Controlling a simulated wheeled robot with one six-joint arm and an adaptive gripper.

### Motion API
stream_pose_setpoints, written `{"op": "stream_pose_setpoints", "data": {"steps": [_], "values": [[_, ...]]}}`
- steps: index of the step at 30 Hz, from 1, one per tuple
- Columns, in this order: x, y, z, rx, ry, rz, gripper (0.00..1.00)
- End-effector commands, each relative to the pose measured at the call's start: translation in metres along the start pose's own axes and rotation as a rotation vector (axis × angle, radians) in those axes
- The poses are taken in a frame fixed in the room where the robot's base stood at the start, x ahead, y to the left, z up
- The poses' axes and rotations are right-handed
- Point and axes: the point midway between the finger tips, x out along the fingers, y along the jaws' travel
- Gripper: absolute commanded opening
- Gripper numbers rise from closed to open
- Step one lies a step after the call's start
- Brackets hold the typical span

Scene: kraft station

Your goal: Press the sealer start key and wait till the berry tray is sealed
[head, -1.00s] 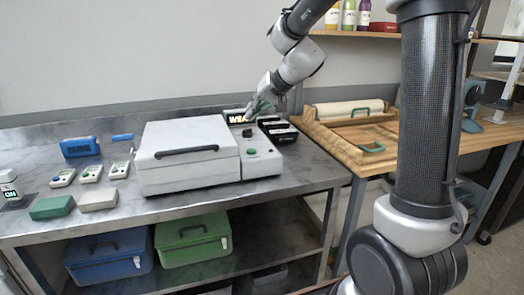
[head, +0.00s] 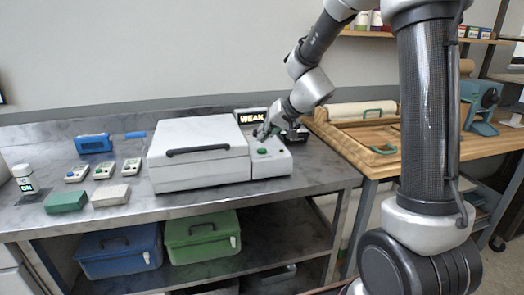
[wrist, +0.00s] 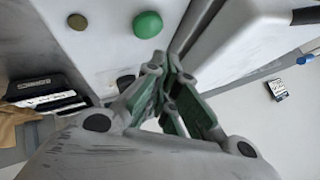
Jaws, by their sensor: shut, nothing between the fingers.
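The sealer (head: 200,172) is a white box with a dark handle on its lid, and the lid is down. On the panel to its right is a green key (head: 263,151), which I take for the start key. It also shows as a green dome in the wrist view (wrist: 148,24), near a brown button (wrist: 77,22) and a dark one. My gripper (head: 262,134) is shut and empty, low over the panel just behind the green key. In the wrist view its fingertips (wrist: 166,62) appear apart from the key. The berry tray is not visible.
A display (head: 251,117) behind the panel reads "WEAK". Black items (head: 293,134) stand right of the panel. Small devices (head: 103,168) and green and white blocks lie left of the sealer. A wooden bench (head: 372,145) is to the right. Blue and green bins sit on the shelf below.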

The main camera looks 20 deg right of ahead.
Motion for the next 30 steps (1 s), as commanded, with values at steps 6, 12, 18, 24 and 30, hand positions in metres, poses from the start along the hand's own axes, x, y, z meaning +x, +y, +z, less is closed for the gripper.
{"op": "stream_pose_setpoints", "data": {"steps": [6,12,18,24,30], "values": [[0.0085,0.0068,0.0061,0.001,0.001,0.002,0.0],[0.0093,0.0072,0.0067,-0.001,0.001,0.001,0.0],[0.0092,0.007,0.0066,-0.001,0.001,0.001,0.0],[0.0091,0.0069,0.0066,-0.001,0.001,0.001,0.0],[0.0091,0.0069,0.0066,-0.001,0.001,0.001,0.0]]}}
